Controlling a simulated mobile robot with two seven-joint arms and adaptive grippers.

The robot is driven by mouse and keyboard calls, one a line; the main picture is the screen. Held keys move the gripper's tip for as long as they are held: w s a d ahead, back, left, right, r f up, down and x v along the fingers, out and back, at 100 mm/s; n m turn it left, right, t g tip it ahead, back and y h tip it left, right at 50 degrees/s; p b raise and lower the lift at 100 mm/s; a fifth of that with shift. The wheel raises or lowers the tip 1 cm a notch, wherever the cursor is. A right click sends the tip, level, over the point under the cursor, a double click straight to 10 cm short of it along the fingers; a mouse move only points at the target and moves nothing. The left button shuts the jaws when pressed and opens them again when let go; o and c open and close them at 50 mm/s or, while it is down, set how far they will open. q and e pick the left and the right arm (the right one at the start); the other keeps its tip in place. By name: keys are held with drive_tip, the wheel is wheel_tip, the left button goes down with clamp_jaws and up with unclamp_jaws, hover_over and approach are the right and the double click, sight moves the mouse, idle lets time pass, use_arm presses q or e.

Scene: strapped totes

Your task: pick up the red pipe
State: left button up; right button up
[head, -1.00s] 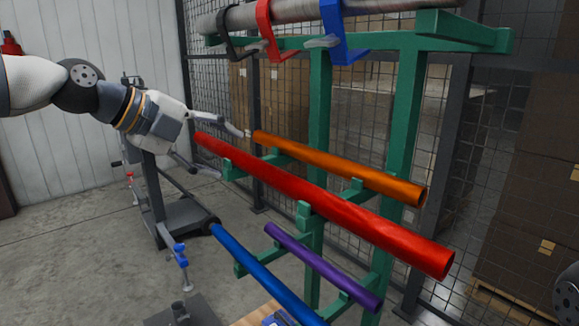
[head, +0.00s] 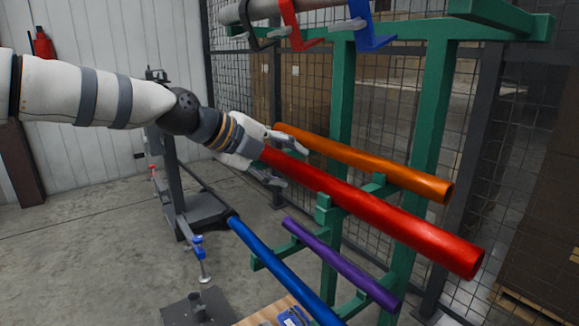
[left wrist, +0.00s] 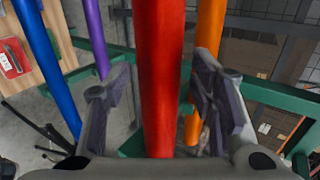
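The red pipe (head: 375,213) lies across the arms of a green rack (head: 345,110), sloping down to the right in the head view. My left gripper (head: 282,160) is at its far left end with fingers spread around it. In the left wrist view the red pipe (left wrist: 160,75) runs between the two open fingers (left wrist: 160,105), with a visible gap on each side. My right gripper is not in view.
An orange pipe (head: 365,163) lies just behind the red one, close to one finger. A purple pipe (head: 340,262) and a blue pipe (head: 283,270) lie lower on the rack. A mesh fence (head: 270,85) stands behind.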

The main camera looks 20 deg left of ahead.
use_arm(q)
clamp_jaws()
drive_tip(key=shift+r, duration=0.15)
